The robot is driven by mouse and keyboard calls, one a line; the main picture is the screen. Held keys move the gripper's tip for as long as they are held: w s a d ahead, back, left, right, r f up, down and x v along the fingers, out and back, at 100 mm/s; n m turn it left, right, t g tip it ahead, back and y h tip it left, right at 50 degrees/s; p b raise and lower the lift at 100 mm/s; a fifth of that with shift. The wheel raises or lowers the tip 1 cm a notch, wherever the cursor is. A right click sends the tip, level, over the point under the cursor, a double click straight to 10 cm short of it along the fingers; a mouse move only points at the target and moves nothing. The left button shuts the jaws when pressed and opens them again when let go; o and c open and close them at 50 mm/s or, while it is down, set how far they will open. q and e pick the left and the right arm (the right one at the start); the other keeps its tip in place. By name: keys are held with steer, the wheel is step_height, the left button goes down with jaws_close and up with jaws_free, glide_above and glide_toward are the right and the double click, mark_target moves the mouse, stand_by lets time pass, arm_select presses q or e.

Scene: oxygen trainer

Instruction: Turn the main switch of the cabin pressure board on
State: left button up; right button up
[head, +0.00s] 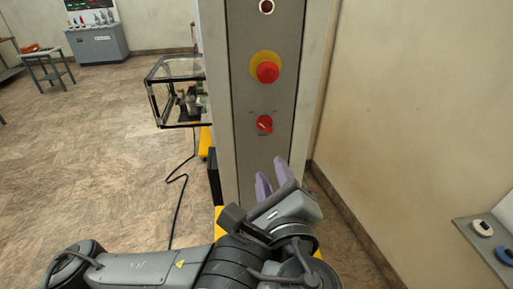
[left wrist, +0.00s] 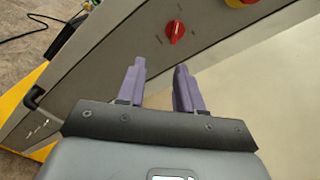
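The tall grey panel (head: 245,165) carries a red rotary switch (head: 264,123) with small markings around it. The switch also shows in the left wrist view (left wrist: 175,31), beyond the fingertips and a little to the right. Its handle looks tilted; I cannot read the markings. My left gripper (head: 271,172) is below the switch in the head view, with its purple fingers pointing up toward the panel. In the left wrist view the left gripper (left wrist: 160,68) is open and empty, apart from the switch. My right gripper is in neither view.
A red emergency button on a yellow disc (head: 267,72) sits above the switch, with a dark red lamp (head: 266,6) higher up. A clear box (head: 178,90) juts out left of the panel. A wall is at right, and a grey table (head: 487,245) stands at lower right.

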mark_target(264, 127)
arm_select(q)
steer(key=shift+t, duration=0.4)
steer(key=w, duration=0.3)
steer(key=w+a+r, duration=0.1)
steer(key=w, duration=0.3)
steer(key=w+r+p, duration=0.1)
steer(key=w, duration=0.2)
steer(key=shift+w+a+r, duration=0.15)
steer(key=shift+a+r, duration=0.05)
steer(key=shift+a, duration=0.1)
steer(key=shift+c, duration=0.5)
jaws_close()
